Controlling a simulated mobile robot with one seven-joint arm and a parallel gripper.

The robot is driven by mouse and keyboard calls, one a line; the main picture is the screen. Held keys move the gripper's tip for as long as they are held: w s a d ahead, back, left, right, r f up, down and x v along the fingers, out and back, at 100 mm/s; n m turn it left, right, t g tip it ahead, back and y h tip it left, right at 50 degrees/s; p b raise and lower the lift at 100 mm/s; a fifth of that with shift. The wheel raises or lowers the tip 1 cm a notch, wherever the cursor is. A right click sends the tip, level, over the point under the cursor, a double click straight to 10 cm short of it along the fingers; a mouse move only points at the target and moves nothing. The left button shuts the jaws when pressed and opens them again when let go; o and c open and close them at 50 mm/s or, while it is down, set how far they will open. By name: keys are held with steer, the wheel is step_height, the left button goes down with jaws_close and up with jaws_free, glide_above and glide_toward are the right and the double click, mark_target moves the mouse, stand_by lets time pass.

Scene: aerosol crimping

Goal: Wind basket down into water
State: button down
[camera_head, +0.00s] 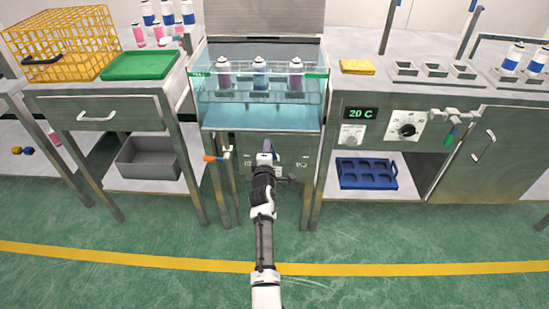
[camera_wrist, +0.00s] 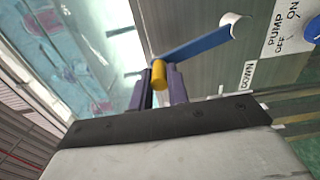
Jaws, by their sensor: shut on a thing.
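The glass-walled water tank (camera_head: 215,112) stands at the middle back with its lid raised. Inside it, the basket (camera_head: 244,98) holds three upright cans (camera_head: 260,74), their tops near the tank rim. How deep the basket sits in the water is hard to tell. My gripper (camera_head: 266,152) is at the panel below the tank, hiding most of the crank there. In the wrist view, the purple fingers of my gripper (camera_wrist: 158,88) are shut around the yellow crank knob (camera_wrist: 159,73). A blue crank arm (camera_wrist: 200,42) runs from the knob to a pale hub (camera_wrist: 234,22).
A "DOWN" label (camera_wrist: 248,76) and a "PUMP OFF ON" label (camera_wrist: 282,28) sit beside the crank. An orange-handled valve (camera_head: 212,158) is left of my gripper. Steel benches flank the tank. The green floor (camera_head: 150,285) in front is clear.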

steer(key=a+f+n+b, duration=0.6)
steer(key=f+n, duration=0.4)
steer(key=n, duration=0.4)
steer(key=shift+a+n+b, duration=0.3)
steer(key=shift+a+n, duration=0.1)
steer(key=shift+a, duration=0.45)
steer(key=shift+f, duration=0.1)
steer(key=c, duration=1.4)
jaws_free()
steer(key=shift+f, duration=0.1)
steer(key=shift+o, duration=0.2)
steer(key=shift+d, duration=0.1)
steer(key=s+p, duration=0.3)
steer(key=s, duration=1)
steer(key=shift+s, duration=0.4)
